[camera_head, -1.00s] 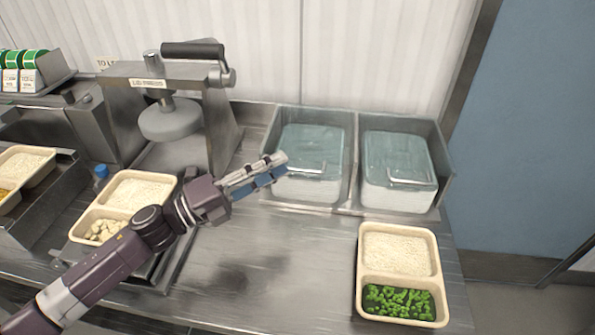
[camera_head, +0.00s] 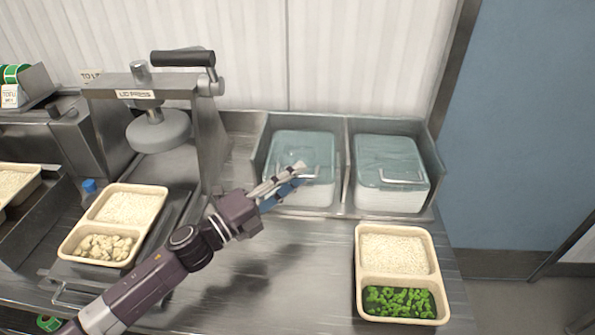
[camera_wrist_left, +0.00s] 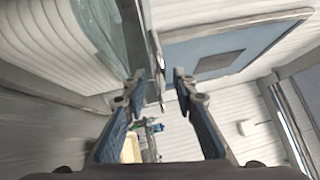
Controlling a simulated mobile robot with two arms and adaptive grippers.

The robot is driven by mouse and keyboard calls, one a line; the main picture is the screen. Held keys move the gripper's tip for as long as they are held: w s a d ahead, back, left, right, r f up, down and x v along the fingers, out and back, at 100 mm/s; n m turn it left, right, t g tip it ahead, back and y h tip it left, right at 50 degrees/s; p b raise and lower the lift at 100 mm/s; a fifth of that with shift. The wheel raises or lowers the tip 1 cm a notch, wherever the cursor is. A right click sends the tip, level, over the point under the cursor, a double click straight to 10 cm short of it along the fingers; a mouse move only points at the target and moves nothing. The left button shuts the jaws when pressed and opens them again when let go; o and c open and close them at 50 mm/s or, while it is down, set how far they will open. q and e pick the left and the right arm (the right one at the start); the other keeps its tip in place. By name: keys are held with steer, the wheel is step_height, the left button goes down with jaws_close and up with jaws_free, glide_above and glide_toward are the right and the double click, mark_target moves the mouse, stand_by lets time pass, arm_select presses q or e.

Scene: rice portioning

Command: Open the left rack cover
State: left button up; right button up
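The left rack cover (camera_head: 303,146) is a translucent blue-green lid with a wire handle. It lies closed over a stack of white items in the left bay of the metal rack (camera_head: 342,165). My left gripper (camera_head: 300,174) is at the front of this cover, with its fingertips by the handle. In the left wrist view, the fingers (camera_wrist_left: 160,75) are apart, and the metal handle (camera_wrist_left: 157,60) shows between or just beyond their tips. I cannot tell whether they touch it. My right gripper is not in view.
The right bay holds a similar closed cover (camera_head: 391,160). A tray of rice and green vegetables (camera_head: 398,277) sits at the front right. Another food tray (camera_head: 113,224) is at the left, below a metal lid press (camera_head: 160,125).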

arm_select(q)
steer(key=shift+w+d+r, duration=0.1)
steer(key=shift+w+d, duration=0.2)
steer(key=shift+d, duration=0.1)
steer(key=shift+c, duration=0.4)
jaws_close()
